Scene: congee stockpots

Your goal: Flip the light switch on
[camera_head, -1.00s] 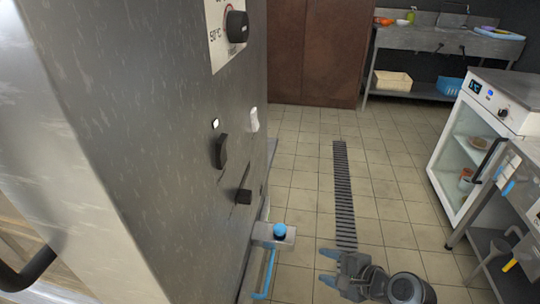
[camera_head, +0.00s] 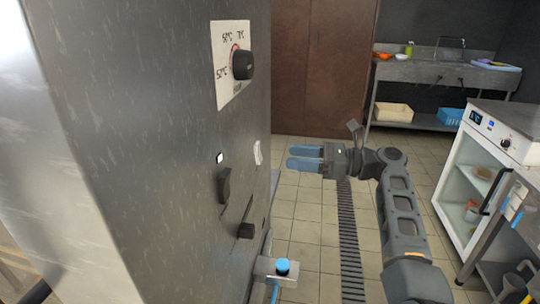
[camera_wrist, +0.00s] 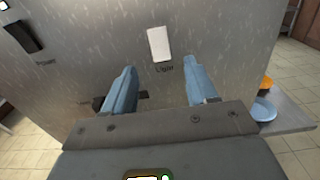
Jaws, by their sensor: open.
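The white light switch (camera_head: 257,153) is on the grey metal side panel of the large appliance (camera_head: 150,150). In the wrist view the light switch (camera_wrist: 159,44) sits above the label "Light", beyond and between my fingertips. My gripper (camera_head: 304,158) has two blue fingers pointing left at the panel, at about the height of the switch, with a gap before it. In the wrist view my gripper (camera_wrist: 160,85) is open and empty. Whether the switch is on or off cannot be told.
A blue-topped fitting (camera_head: 282,267) juts out low. A glass-door cabinet (camera_head: 480,165) stands right.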

